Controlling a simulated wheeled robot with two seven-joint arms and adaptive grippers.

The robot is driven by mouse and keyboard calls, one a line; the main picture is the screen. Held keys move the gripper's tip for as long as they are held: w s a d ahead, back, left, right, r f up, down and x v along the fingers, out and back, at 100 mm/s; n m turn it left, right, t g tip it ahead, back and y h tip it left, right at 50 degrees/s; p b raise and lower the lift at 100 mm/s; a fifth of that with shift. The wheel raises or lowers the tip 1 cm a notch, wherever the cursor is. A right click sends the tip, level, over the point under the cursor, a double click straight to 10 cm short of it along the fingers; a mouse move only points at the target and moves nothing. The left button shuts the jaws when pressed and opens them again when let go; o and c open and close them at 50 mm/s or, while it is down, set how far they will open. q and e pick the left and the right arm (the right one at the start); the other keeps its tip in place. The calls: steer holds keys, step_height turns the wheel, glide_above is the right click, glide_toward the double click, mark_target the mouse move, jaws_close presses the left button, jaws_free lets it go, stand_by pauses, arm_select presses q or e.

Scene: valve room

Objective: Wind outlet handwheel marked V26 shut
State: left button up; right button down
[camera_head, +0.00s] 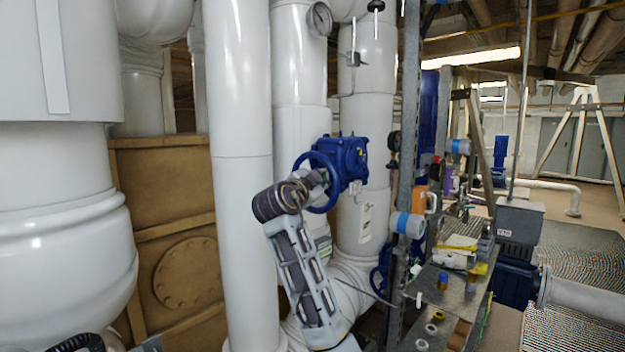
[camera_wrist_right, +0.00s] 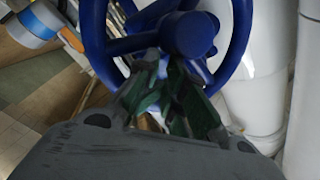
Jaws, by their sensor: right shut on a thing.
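The blue handwheel (camera_head: 331,203) stands upright on a blue gearbox (camera_head: 352,158) fixed to a white vertical pipe. My right gripper (camera_head: 318,178) reaches it from the left, and my own arm hides part of the wheel. In the right wrist view the wheel's rim (camera_wrist_right: 95,40) and hub (camera_wrist_right: 190,35) fill the top. The fingers of my right gripper (camera_wrist_right: 172,85) are shut on the handwheel just below the hub; whether they grip rim or spoke is hard to tell. No V26 marking is readable. My left gripper does not show.
A white tag (camera_head: 366,222) hangs on the pipe beside the wheel. A second blue handwheel (camera_head: 377,282) sits lower, partly behind a grey post (camera_head: 401,170). A cluttered metal shelf (camera_head: 450,297) stands to the right. White pipes (camera_head: 240,180) close off the left.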

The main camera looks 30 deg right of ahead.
steer(key=shift+w+a+f, duration=0.15)
steer(key=shift+w+f, duration=0.1)
steer(key=shift+f, duration=0.35)
steer(key=shift+w+a+f, duration=0.1)
steer(key=shift+w+f, duration=0.15)
steer(key=shift+f, duration=0.35)
steer(key=b+v, duration=0.3)
steer(key=v, duration=0.7)
steer(key=shift+a+r, duration=0.15)
steer(key=shift+a, duration=0.25)
steer(key=shift+w, duration=0.15)
